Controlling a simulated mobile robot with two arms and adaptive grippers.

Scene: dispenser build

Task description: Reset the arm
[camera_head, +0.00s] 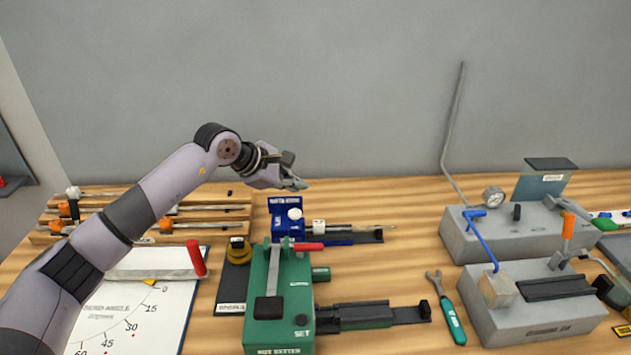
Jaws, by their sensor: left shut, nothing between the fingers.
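My left arm comes in from the lower left and reaches up across the left half of the head view. Its gripper (294,184) is shut and empty. It appears in front of the grey wall, above the blue fixture (345,236) in the picture, and touches nothing that I can see. The arm hides part of the wooden rack and of the white angle sheet. My right gripper is not in view.
A green press-like device (297,290) with a red-tipped lever stands front centre. A wooden rack (240,212), a white angle sheet (185,315) and a wrench (447,308) lie on the wooden table (400,270). Grey machines (500,240) with a gauge fill the right side.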

